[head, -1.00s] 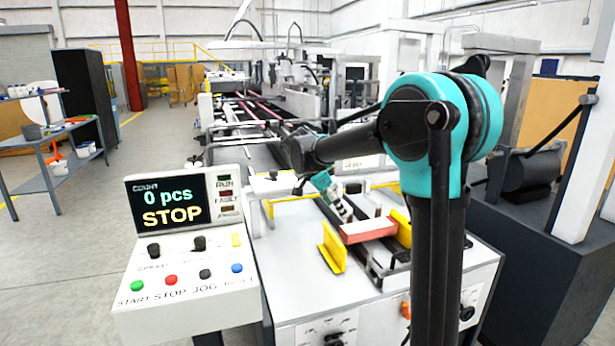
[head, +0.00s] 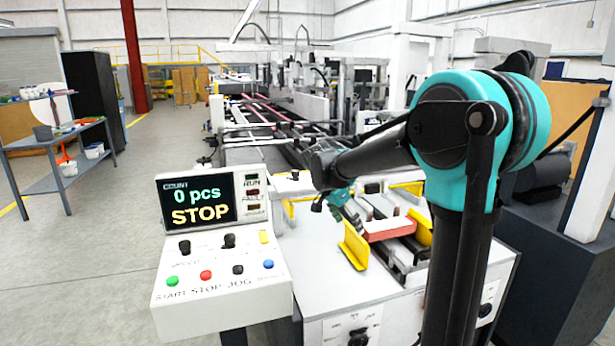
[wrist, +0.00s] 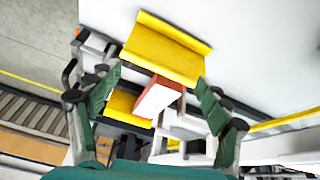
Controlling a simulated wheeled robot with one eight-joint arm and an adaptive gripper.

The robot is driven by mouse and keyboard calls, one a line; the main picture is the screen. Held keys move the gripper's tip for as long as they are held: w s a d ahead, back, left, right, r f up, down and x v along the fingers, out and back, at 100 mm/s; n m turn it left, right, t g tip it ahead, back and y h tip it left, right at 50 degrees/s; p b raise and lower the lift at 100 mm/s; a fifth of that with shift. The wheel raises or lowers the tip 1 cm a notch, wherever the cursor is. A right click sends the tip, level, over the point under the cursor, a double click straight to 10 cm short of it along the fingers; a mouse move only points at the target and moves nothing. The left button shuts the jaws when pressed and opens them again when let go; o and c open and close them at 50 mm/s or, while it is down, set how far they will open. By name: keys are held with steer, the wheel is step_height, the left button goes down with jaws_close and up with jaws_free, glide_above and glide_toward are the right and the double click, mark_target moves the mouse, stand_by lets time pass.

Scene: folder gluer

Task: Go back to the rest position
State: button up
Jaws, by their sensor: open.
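My gripper (wrist: 152,100) shows in the wrist view with its two green-padded fingers spread wide apart, open and empty. A red and white carton stack (head: 388,230) lies between two yellow guides on the machine. It also shows in the wrist view (wrist: 157,98), between the fingers in the picture but apart from them. The near yellow guide (head: 353,247) also shows in the wrist view (wrist: 165,48).
A control panel (head: 222,245) stands at the front left; its display reads 0 pcs and STOP. A grey shelf table (head: 60,142) with pots stands at the far left. A dark machine housing (head: 560,235) is at the right.

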steer(key=s+d+f+n, duration=0.1)
steer(key=s+f, duration=0.1)
steer(key=s, duration=0.1)
steer(key=s+d+f+n+y, duration=0.1)
steer(key=s+d+f+n, duration=0.1)
steer(key=s+f, duration=0.1)
steer(key=s+d+f+n+y, duration=0.1)
steer(key=s+d+f+n, duration=0.1)
steer(key=s, duration=0.3)
steer(key=shift+d+f+t, duration=0.2)
steer(key=shift+t, duration=0.1)
steer(key=s+f+n+y, duration=0.1)
steer(key=s+f+n, duration=0.2)
steer(key=s, duration=0.4)
steer(key=s+d+f+n+t+y, duration=0.1)
steer(key=s+f+n, duration=0.2)
steer(key=s+f, duration=0.3)
steer(key=shift+s+d+y, duration=0.15)
steer(key=shift+s+y, duration=0.15)
steer(key=shift+s, duration=0.05)
